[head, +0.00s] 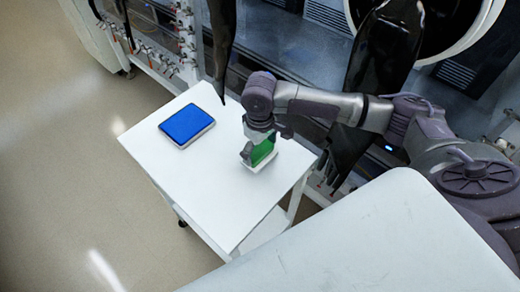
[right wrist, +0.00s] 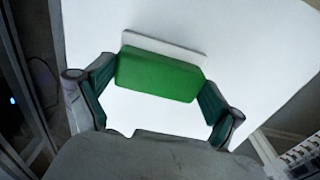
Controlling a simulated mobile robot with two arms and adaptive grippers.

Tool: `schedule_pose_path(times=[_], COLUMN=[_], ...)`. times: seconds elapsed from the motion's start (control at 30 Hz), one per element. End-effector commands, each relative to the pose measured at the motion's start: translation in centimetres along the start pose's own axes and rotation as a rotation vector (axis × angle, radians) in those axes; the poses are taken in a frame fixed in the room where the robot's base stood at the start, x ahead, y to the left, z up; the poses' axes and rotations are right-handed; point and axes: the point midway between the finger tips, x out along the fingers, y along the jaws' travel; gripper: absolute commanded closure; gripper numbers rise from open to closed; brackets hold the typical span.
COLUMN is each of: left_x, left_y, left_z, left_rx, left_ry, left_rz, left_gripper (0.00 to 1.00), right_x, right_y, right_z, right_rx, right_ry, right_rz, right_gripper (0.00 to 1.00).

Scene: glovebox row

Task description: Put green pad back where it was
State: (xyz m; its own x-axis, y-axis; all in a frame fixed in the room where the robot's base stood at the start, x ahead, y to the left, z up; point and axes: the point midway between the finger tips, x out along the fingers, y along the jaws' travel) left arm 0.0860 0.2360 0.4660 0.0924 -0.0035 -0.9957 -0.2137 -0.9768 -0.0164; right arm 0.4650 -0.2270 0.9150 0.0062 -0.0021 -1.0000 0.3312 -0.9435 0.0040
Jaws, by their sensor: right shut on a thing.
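The green pad (right wrist: 158,75) is a green block with a white layer along one side. In the right wrist view it sits between the two fingers of my right gripper (right wrist: 155,100), which is shut on it. In the head view the green pad (head: 262,152) is held tilted on edge at the right side of the white cart top (head: 215,205). Whether its lower edge touches the top I cannot tell. My right gripper (head: 259,147) partly covers it. My left gripper is not in view.
A blue pad (head: 187,124) with a white base lies flat on the left part of the cart top. Black glovebox gloves (head: 383,50) hang behind the cart. The front and middle of the cart top are bare.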

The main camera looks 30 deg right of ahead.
Motion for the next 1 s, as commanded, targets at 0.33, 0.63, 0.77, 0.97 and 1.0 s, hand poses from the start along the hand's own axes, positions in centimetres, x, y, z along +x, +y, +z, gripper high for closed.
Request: schedule_pose_path(times=[0.33,0.63,0.77,0.97,1.0], left_x=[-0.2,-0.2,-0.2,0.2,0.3], left_y=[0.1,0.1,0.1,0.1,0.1], left_z=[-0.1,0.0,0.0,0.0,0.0], left_rx=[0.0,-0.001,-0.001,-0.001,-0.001], left_ry=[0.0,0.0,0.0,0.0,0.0], left_rz=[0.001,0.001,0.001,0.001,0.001], left_gripper=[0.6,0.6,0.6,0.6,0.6], right_x=[1.4,1.4,1.1,-1.7,-2.6], right_y=[0.0,0.0,0.0,0.0,0.0], right_z=[0.0,0.0,0.0,-0.1,-0.1], right_rx=[0.0,0.0,0.0,-0.001,-0.001], right_ry=[0.001,0.0,0.002,0.006,0.006], right_rz=[0.0,0.0,0.0,0.0,0.0], right_gripper=[0.42,0.0,0.0,0.0,0.0])
